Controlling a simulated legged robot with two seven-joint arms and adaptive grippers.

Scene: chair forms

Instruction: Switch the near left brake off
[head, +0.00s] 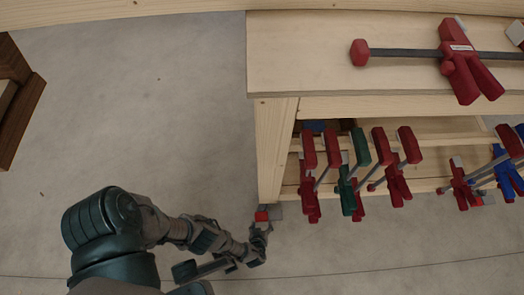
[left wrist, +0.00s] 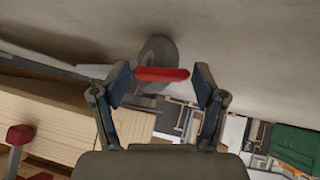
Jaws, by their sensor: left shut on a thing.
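The near left brake is a red lever (head: 262,216) on the grey caster (head: 275,211) at the foot of the wooden bench's near left leg. In the left wrist view the red lever (left wrist: 162,74) lies crosswise in front of the grey wheel (left wrist: 157,52). My left gripper (head: 259,232) is at the lever, reaching in from the left. The lever's underside is hidden. My right gripper is not in view.
The wooden bench (head: 330,75) fills the upper right, with a red clamp (head: 470,75) on top. Several red, green and blue clamps hang along its lower shelf. A dark wooden piece (head: 15,100) stands at the far left. The grey floor (head: 140,110) between is clear.

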